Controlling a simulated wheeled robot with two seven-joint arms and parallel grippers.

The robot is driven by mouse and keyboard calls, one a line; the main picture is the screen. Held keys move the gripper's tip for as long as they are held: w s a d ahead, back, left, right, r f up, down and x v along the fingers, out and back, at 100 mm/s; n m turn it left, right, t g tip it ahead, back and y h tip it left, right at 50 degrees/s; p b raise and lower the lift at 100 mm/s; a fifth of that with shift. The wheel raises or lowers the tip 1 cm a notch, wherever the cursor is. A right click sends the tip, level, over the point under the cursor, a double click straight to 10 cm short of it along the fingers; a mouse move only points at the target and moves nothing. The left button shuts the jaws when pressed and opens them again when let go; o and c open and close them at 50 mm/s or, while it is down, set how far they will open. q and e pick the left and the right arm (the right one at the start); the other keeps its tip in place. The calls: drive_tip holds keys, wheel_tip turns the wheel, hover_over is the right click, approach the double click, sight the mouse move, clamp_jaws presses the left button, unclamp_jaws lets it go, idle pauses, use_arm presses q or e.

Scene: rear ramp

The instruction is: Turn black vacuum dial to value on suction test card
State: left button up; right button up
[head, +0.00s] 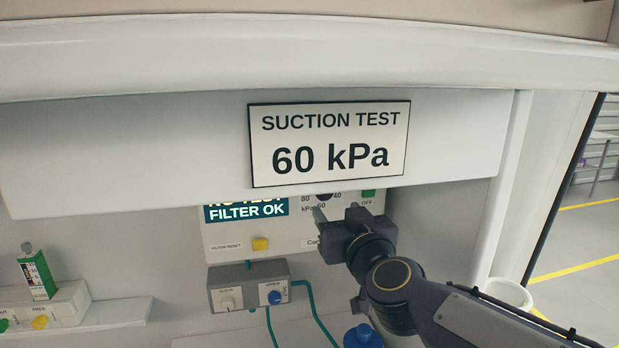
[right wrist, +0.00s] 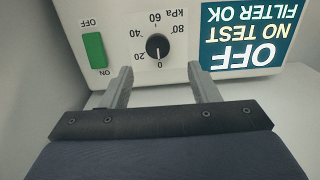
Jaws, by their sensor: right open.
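The suction test card (head: 329,143) reads 60 kPa and is fixed on the white overhang. The black vacuum dial (right wrist: 158,46) sits on the white suction unit's front. Its scale runs 0, 20, 40, 60, 80 kPa, and its white mark appears to point at 0. In the head view the dial (head: 324,197) is partly hidden under the overhang. My right gripper (right wrist: 160,72) is open and empty, its fingers in front of the unit and apart from the dial, one to either side of it in the wrist view. My left gripper is not in view.
The screen (right wrist: 242,38) reads OFF, NO TEST, FILTER OK. A green switch (right wrist: 93,50) is beside the dial. A yellow button (head: 260,244) and a grey box with knobs (head: 249,286) are lower left. The overhang (head: 130,150) limits room above.

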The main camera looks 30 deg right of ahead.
drive_tip(key=x, duration=0.8)
drive_tip(key=shift+d+r+h+b, duration=0.2)
drive_tip(key=shift+h+b, duration=0.1)
drive_tip(key=shift+b, duration=0.15)
drive_tip(key=c, duration=1)
